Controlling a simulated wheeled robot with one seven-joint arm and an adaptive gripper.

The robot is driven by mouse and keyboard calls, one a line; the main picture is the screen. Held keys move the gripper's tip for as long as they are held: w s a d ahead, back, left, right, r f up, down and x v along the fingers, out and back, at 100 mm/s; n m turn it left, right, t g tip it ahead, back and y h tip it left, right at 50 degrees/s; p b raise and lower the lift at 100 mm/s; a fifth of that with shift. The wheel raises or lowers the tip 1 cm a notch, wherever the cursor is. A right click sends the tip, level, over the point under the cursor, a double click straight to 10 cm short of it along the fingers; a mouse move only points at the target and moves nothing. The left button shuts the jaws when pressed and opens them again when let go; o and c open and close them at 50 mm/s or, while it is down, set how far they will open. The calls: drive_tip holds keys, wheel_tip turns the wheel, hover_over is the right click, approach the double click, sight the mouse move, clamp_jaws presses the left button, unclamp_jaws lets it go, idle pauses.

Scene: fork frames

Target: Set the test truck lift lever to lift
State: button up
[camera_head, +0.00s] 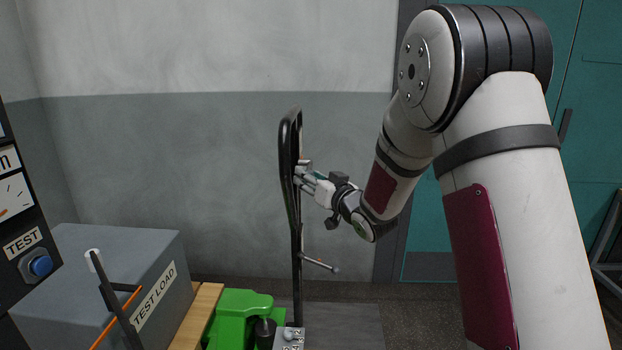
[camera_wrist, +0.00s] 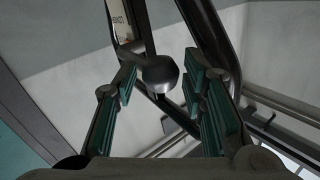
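The test truck has a tall black loop handle (camera_head: 290,135) rising from its green body (camera_head: 236,312). My gripper (camera_head: 299,177) is at the lower part of the loop, with the arm reaching in from the right. In the wrist view, the two teal-padded fingers of my gripper (camera_wrist: 160,85) stand well apart. A dark rounded knob (camera_wrist: 160,72), which looks like the end of the lift lever, shows between them. I cannot tell whether a finger touches it. The lever's setting is unclear.
A grey box marked TEST LOAD (camera_head: 135,270) sits on a wooden pallet (camera_head: 200,315) at the left. A dark panel with a blue button (camera_head: 40,265) stands at the far left. A thin metal rod (camera_head: 320,264) sticks out from the handle's shaft below my gripper.

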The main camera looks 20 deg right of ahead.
clamp_jaws()
drive_tip(key=f+n+t+b, duration=0.1)
drive_tip(key=f+b, duration=0.1)
drive_tip(key=b, duration=0.4)
drive_tip(key=shift+w+f, duration=0.1)
drive_tip(key=shift+w, duration=0.1)
drive_tip(key=f+n+t+y+b, duration=0.1)
drive_tip(key=b, duration=0.4)
drive_tip(key=f+n+t+y+b, duration=0.1)
drive_tip(key=b, duration=0.5)
drive_tip(key=shift+w+f+b, duration=0.3)
drive_tip(key=shift+w+f, duration=0.05)
drive_tip(key=shift+n+t+b, duration=0.3)
unclamp_jaws()
drive_tip(key=shift+s+d+f, duration=0.1)
drive_tip(key=shift+d, duration=0.05)
